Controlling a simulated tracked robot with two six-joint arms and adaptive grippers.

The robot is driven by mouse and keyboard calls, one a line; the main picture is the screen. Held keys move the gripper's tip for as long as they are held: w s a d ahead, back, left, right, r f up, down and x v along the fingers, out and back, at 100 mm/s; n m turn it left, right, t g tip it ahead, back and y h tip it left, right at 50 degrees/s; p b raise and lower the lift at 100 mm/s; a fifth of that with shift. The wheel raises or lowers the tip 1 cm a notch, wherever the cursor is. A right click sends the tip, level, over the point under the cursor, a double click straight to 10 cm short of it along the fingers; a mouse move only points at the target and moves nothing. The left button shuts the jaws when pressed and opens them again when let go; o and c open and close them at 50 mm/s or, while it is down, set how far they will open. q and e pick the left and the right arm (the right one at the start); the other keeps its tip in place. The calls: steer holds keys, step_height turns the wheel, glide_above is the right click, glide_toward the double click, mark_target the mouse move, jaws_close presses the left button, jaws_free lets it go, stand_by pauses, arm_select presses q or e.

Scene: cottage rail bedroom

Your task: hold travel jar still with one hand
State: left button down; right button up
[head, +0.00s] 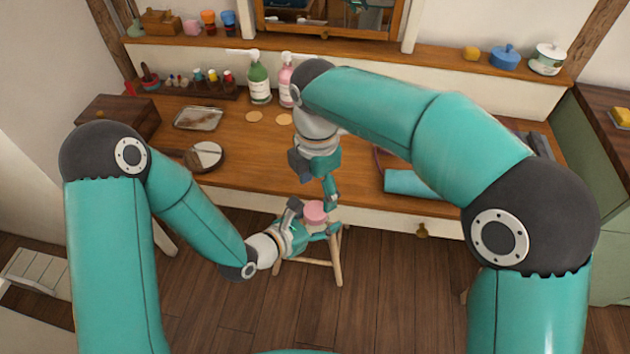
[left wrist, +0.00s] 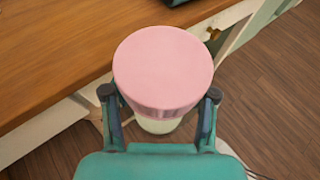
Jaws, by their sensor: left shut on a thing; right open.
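The travel jar has a round pink lid (head: 314,211) and a pale body. It is in front of the desk's front edge, above a small wooden stool. In the left wrist view the pink lid (left wrist: 163,66) faces the camera, with a strip of the pale body (left wrist: 158,125) below it. My left gripper (head: 308,222) is shut on the jar, one finger on each side, as the left wrist view (left wrist: 160,112) shows. My right gripper (head: 330,192) is open and empty, just above and right of the lid. The jar's underside is hidden.
The wooden desk (head: 255,160) holds a green bottle (head: 259,82), a pink bottle (head: 286,84), a metal tray (head: 198,118), a round mirror-like dish (head: 207,155) and a teal roll (head: 408,183). A wooden stool (head: 338,262) stands below the jar. Floor in front is clear.

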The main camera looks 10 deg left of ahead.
mark_target(316, 210)
steer(key=shift+w+a+r, duration=0.1)
steer(key=shift+a+r, duration=0.05)
steer(key=shift+r, duration=0.45)
steer(key=shift+f, duration=0.15)
steer(key=shift+f, duration=3.9)
steer(key=c, duration=1.2)
steer(key=m, duration=0.5)
steer(key=shift+m, duration=0.4)
